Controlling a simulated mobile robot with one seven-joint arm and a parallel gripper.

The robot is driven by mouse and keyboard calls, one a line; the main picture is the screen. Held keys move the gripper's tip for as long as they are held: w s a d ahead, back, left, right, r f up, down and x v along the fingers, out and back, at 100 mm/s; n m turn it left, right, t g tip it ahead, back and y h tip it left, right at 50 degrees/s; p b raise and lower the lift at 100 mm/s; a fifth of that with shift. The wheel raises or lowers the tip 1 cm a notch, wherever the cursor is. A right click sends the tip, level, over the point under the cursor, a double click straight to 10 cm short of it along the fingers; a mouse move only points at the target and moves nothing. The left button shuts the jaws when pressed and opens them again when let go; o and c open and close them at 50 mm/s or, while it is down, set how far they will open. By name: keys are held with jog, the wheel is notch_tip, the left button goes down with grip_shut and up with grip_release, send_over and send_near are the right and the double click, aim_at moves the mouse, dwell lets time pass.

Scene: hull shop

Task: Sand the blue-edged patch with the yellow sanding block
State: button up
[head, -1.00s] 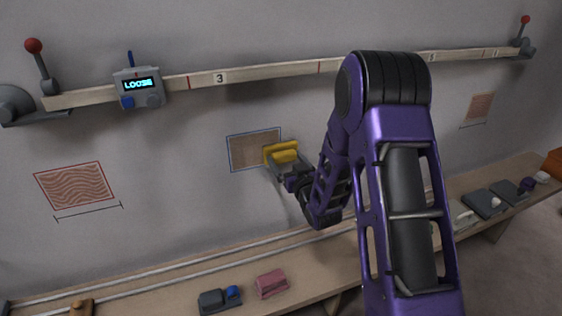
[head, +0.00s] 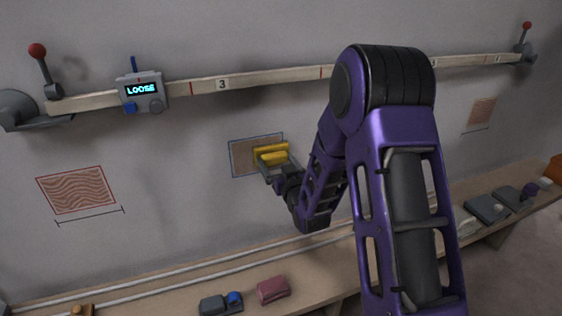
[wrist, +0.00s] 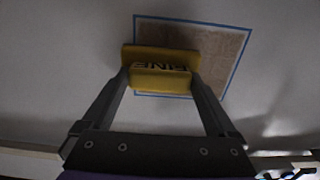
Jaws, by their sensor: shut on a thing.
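The blue-edged patch (head: 241,158) is a brown rectangle on the grey wall, left of my arm. It also shows in the wrist view (wrist: 215,45). My gripper (head: 269,167) is shut on the yellow sanding block (head: 271,153), which bears dark lettering in the wrist view (wrist: 160,65). The block lies over the patch's right part in the head view and over its left and lower part in the wrist view. I cannot tell whether it touches the wall. The block hides part of the patch.
A wooden rail (head: 290,78) runs above, with a grey box (head: 141,92) reading LOOSE. A red wavy patch (head: 77,190) is at left; another (head: 481,112) is at right. The bench (head: 180,285) below holds a pink block (head: 272,289), a blue-knobbed grey block (head: 221,302) and grey blocks.

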jog(key=shift+s+a+f, duration=0.1)
jog(key=shift+s+a, duration=0.1)
jog(key=shift+a, duration=0.5)
jog(key=shift+s+a+f, duration=0.1)
jog(key=shift+s+a, duration=0.1)
jog(key=shift+a, duration=0.5)
jog(key=shift+s+a+r, duration=0.1)
jog(key=shift+s+a, duration=0.3)
jog(key=shift+a, duration=0.95)
jog(key=shift+s+a+f, duration=0.1)
jog(key=shift+s+a, duration=0.25)
jog(key=shift+a, duration=1.05)
jog(key=shift+s+a+r, duration=0.1)
jog(key=shift+s+a, duration=0.3)
jog(key=shift+a, duration=0.95)
jog(key=shift+r, duration=0.9)
jog(key=shift+w+d+r, duration=0.1)
jog(key=shift+w+d, duration=0.15)
jog(key=shift+d, duration=0.55)
jog(key=shift+w+d, duration=0.2)
jog(key=shift+d, duration=0.6)
jog(key=w+d, duration=0.3)
jog(key=d, duration=0.8)
jog(key=shift+w+d, duration=0.1)
